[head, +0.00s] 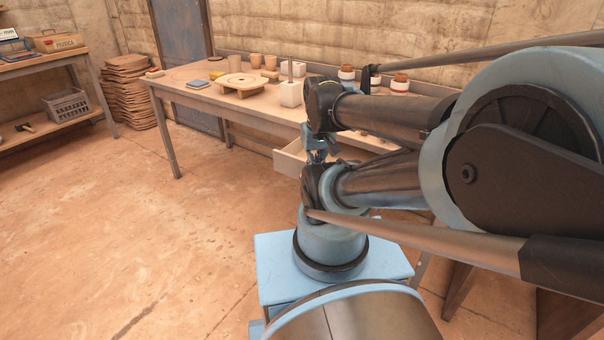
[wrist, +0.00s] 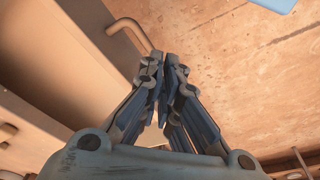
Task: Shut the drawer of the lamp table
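The drawer (head: 289,160) stands pulled out under the long wooden table (head: 215,92), partly hidden behind my arm in the head view. In the wrist view, the open drawer (wrist: 112,42) shows its front at upper left, with a bent bar handle (wrist: 130,24). My gripper (wrist: 165,60) has its fingertips close together at the near part of this handle. The fingers look shut; I cannot tell whether the bar is between them or only touched. In the head view my gripper (head: 318,155) is small, in front of the drawer and partly covered by my arm.
A second handle (wrist: 7,132) shows at the left of the wrist view. The tabletop holds a round wooden stand (head: 242,82), cups, jars and a white block with a post (head: 291,92). A shelf with a grey crate (head: 66,106) stands far left. The floor at left is clear.

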